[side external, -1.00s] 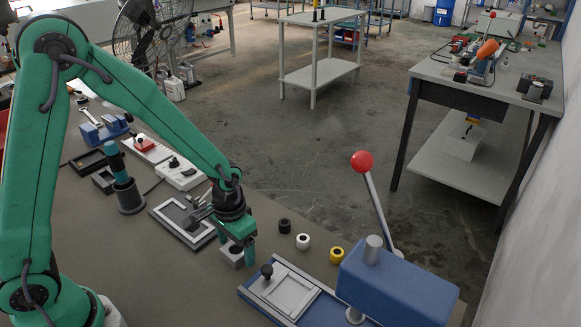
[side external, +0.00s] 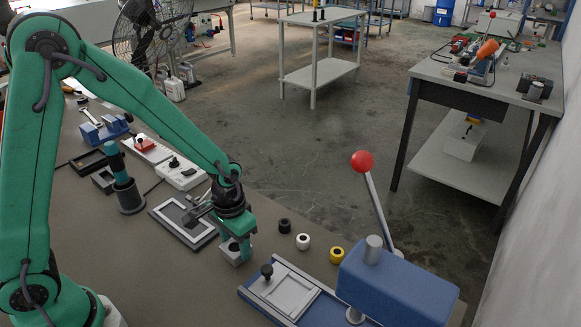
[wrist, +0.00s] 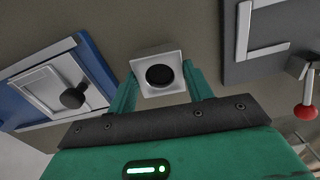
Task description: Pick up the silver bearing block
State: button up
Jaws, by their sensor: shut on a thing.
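The silver bearing block (side external: 231,257) is a small light square block with a dark round centre. In the side view it sits low between the fingers of my gripper (side external: 237,247), close over the brown table. In the wrist view the block (wrist: 142,74) is between the two green fingertips of my gripper (wrist: 160,78), which are shut on its two sides. Its lower part is hidden, and I cannot tell whether it touches the table.
A blue plate fixture (side external: 282,291) with a black knob and a red-ball lever press (side external: 395,285) stand to the right. A dark framed tray (side external: 182,235) lies behind left.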

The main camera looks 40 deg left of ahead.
aim_at(237, 251)
jog(key=shift+r, duration=0.45)
jog(key=r, duration=0.3)
jog(key=shift+s+d, duration=0.3)
jog(key=shift+d, duration=0.1)
jog(key=s+d+r, duration=0.6)
jog(key=s+d, duration=0.1)
jog(key=shift+s+d+r, duration=0.15)
jog(key=shift+s+d, duration=0.05)
jog(key=shift+d, duration=0.2)
jog(key=shift+w+d, duration=0.1)
jog(key=shift+w, duration=0.05)
jog(key=w+d+n, duration=0.1)
jog(key=w+d, duration=0.5)
jog(key=d, duration=0.2)
jog(key=shift+w+r, duration=0.2)
jog(key=shift+r, duration=0.1)
jog(key=shift+f, duration=0.25)
jog(key=shift+f, duration=3.55)
jog(key=shift+f, duration=0.65)
